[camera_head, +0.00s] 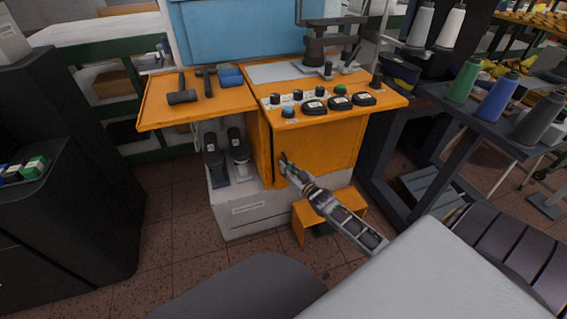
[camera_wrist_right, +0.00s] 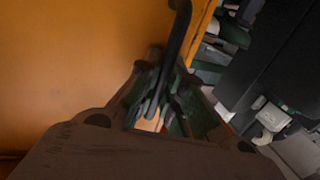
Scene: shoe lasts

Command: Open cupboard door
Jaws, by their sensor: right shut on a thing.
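The cupboard door (camera_head: 335,150) is an orange panel under the control desk. In the right wrist view the door (camera_wrist_right: 75,60) fills the left side, with its edge right of centre. A dark, curved bar handle (camera_wrist_right: 180,35) stands along that edge. My right gripper (camera_head: 286,164) is at the left side of the door and shut on the handle; its fingers (camera_wrist_right: 160,100) hide the handle's lower part. I cannot tell whether the door is slightly ajar. My left gripper is not in view.
Dark shoe lasts (camera_head: 238,155) stand in an open bay left of the door. An orange step (camera_head: 350,197) sits on the floor below it. A dark thread-spool stand (camera_head: 480,115) is at the right. A black cabinet (camera_head: 70,190) is at the left.

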